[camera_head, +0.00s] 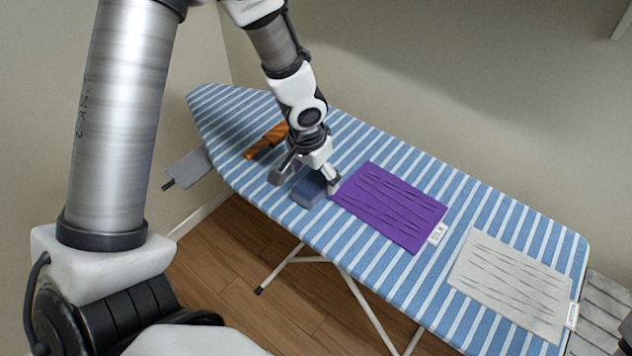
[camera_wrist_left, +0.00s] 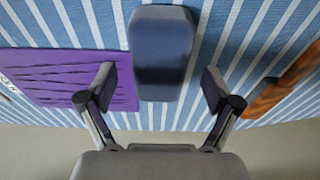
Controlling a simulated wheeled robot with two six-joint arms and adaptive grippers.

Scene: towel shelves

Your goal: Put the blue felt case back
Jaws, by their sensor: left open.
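The blue felt case (camera_head: 309,189) is a small dark blue-grey block lying on the striped ironing board, close to its front edge and beside the purple cloth. It also shows in the left wrist view (camera_wrist_left: 160,45), at the top middle between the finger lines. My left gripper (camera_head: 305,181) is over the case with its fingers spread to either side. In the left wrist view the gripper (camera_wrist_left: 159,80) is open, and I cannot tell whether its fingers touch the case. My right gripper is not clearly in view.
The ironing board (camera_head: 375,262) carries a wrinkled purple cloth (camera_head: 390,205) with a label, a wrinkled whitish cloth (camera_head: 510,287) at right, and an orange-brown object (camera_head: 266,140) behind the gripper. A grey plate (camera_head: 188,168) juts out at left. A slatted surface (camera_head: 603,315) is at lower right.

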